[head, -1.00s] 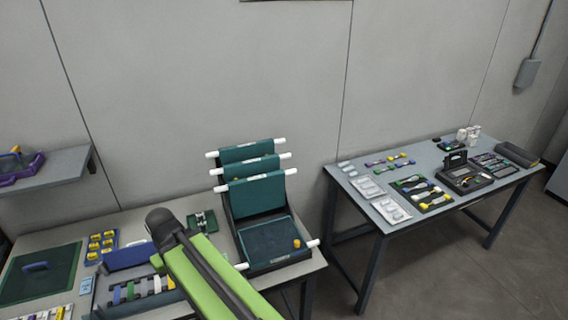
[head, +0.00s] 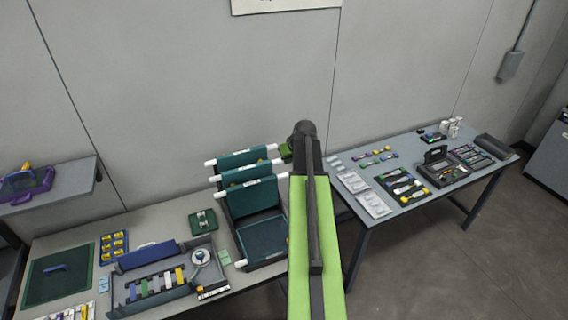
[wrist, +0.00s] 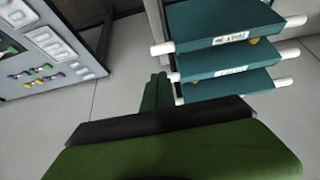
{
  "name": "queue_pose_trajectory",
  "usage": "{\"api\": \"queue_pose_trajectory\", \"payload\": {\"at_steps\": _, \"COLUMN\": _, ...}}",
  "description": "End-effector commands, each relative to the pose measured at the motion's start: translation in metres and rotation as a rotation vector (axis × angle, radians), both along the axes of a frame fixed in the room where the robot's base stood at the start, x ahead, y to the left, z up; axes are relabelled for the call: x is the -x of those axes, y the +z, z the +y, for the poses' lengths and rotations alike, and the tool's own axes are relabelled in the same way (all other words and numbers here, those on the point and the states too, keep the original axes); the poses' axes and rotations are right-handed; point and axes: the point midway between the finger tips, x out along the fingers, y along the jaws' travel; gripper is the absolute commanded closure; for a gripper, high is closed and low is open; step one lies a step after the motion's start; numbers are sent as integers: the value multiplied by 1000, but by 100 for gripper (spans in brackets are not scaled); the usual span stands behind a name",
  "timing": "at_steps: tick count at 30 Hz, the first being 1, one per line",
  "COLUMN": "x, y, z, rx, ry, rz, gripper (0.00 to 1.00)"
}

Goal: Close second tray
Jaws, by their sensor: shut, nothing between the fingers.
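A dark rack holds teal trays with white rod ends. In the head view three trays stand raised: the rear one (head: 248,158), the middle one (head: 250,173) and the front one (head: 252,197). A lower tray (head: 262,238) lies flat, its right side hidden by my arm. The wrist view shows three teal trays (wrist: 222,27) at upper right, with white labels and rod ends. My gripper (wrist: 155,93) is shut and empty, just left of the trays' rod ends in that view. In the head view it shows as a small green part (head: 285,151) right of the raised trays.
A blue-grey tray with coloured strips (head: 150,287) and a reel (head: 201,258) stands left of the rack. A green mat (head: 58,275) lies further left. A second table (head: 402,206) with tools and packets stands right, across a gap. The wall is behind.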

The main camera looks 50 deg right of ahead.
Motion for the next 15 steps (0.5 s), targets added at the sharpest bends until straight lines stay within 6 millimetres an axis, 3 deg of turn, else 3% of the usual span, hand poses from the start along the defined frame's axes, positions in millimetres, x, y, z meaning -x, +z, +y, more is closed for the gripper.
{"api": "queue_pose_trajectory", "payload": {"at_steps": 8, "x": -12, "y": -28, "z": -4, "rx": -2, "ry": 0, "rz": 1, "gripper": 100}}
{"api": "queue_pose_trajectory", "payload": {"at_steps": 15, "x": -34, "y": -71, "z": -13, "rx": -3, "ry": 0, "rz": 1, "gripper": 100}}
